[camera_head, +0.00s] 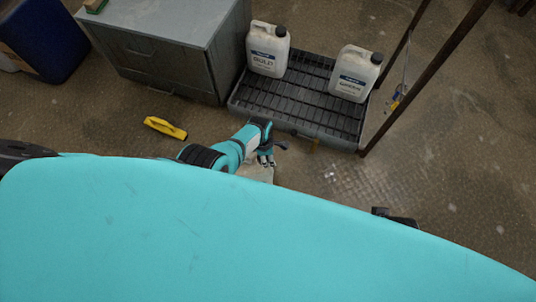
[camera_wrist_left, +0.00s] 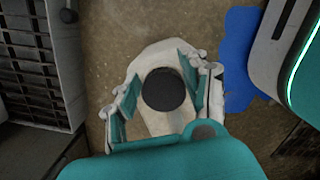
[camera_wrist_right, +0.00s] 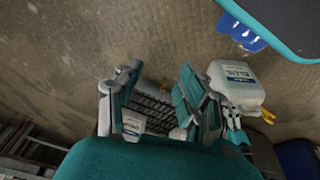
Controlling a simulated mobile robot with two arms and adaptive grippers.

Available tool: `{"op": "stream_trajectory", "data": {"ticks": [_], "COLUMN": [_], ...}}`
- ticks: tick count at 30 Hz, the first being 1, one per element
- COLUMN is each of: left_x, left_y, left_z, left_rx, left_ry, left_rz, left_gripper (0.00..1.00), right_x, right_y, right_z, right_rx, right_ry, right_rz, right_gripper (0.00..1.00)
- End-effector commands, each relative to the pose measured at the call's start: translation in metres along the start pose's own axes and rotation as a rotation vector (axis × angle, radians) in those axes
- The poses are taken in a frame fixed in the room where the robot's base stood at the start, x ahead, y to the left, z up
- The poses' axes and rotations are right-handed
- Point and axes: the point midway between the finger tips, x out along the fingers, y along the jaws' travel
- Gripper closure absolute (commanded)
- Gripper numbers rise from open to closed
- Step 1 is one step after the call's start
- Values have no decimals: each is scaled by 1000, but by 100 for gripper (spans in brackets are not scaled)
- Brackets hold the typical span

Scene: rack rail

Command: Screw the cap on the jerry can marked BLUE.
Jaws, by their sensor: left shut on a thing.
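The white jerry can marked BLUE (camera_wrist_right: 236,82) stands on the floor in the right wrist view. In the head view only a pale bit of it (camera_head: 260,174) shows beyond my body. In the left wrist view its pale top (camera_wrist_left: 160,57) surrounds a round black cap (camera_wrist_left: 165,90). My left gripper (camera_wrist_left: 163,88) has its fingers on both sides of the cap and is shut on it. It also shows in the head view (camera_head: 266,157). Whether the cap is fully seated cannot be told. My right gripper (camera_wrist_right: 158,82) is open, with nothing between its fingers.
A black grated pallet (camera_head: 300,92) holds two other white jerry cans, one left (camera_head: 267,50) and one marked GREEN (camera_head: 355,74). A grey cabinet (camera_head: 165,60) stands left of it. A yellow object (camera_head: 165,128) lies on the floor. A dark post (camera_head: 425,75) rises on the right.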

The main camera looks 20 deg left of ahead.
Motion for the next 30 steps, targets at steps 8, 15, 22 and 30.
{"op": "stream_trajectory", "data": {"ticks": [8,15,22,30], "left_x": [1,1,1,1], "left_y": [2,2,2,3], "left_z": [-2,-2,-2,-1], "left_rx": [251,457,637,839], "left_ry": [4,5,5,3], "left_rz": [-28,-53,-75,-96], "left_gripper": [96,96,96,96], "right_x": [-9,-22,-33,-46], "right_y": [0,1,1,2], "right_z": [-2,-7,-5,-5], "right_rx": [1,4,5,2], "right_ry": [2,14,11,15], "right_rz": [0,2,2,5], "right_gripper": [60,60,60,60]}}
